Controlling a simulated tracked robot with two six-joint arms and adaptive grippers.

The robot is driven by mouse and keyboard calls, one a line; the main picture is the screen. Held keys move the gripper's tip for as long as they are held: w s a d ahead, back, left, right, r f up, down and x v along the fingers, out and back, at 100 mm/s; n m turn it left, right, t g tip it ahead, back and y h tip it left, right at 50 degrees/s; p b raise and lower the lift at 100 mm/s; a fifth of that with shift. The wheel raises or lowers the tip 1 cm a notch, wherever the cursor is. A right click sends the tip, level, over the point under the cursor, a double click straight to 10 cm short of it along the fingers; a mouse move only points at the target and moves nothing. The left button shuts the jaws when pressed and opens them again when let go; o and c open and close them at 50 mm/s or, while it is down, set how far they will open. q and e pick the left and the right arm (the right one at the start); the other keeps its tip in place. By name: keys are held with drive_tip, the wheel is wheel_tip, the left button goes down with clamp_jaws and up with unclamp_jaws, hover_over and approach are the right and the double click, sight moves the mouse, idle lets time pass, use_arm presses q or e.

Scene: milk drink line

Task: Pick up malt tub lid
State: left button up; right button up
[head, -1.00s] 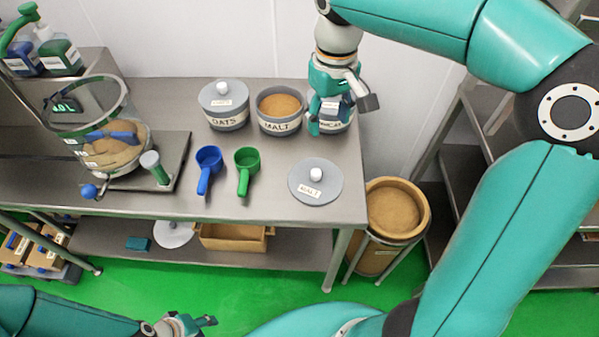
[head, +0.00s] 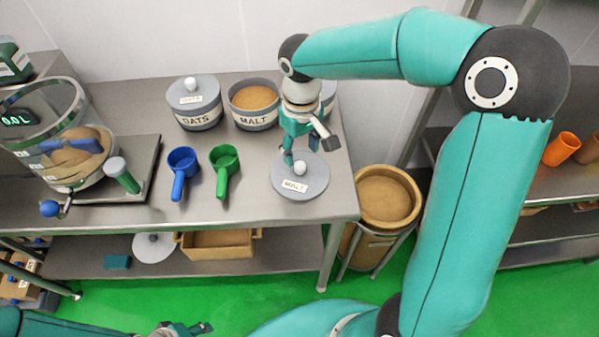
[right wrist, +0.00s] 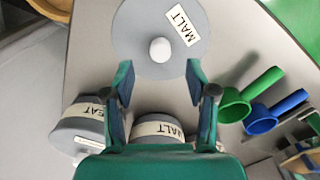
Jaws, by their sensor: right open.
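The malt tub lid (head: 299,182), a grey disc with a white knob and a MALT label, lies flat on the steel table near its right front corner. It also shows in the right wrist view (right wrist: 140,32). My right gripper (head: 300,155) is open above the lid, with its fingers on the near side of the knob in the right wrist view (right wrist: 158,80); they do not appear to touch it. The open malt tub (head: 254,120) stands behind, full of brown malt. My left gripper (head: 190,328) is low at the bottom edge, too small to judge.
The lidded oats tub (head: 195,115) stands left of the malt tub. A third tub is mostly behind my right arm. A blue scoop (head: 182,165) and a green scoop (head: 225,165) lie left of the lid. A brown bin (head: 385,200) stands off the table's right end.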

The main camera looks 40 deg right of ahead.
sight(300, 165)
drive_tip(key=shift+w+f+p, duration=0.2)
drive_tip(key=shift+f+p, duration=0.2)
drive_tip(key=shift+f, duration=2.95)
drive_tip(key=shift+c, duration=0.2)
clamp_jaws()
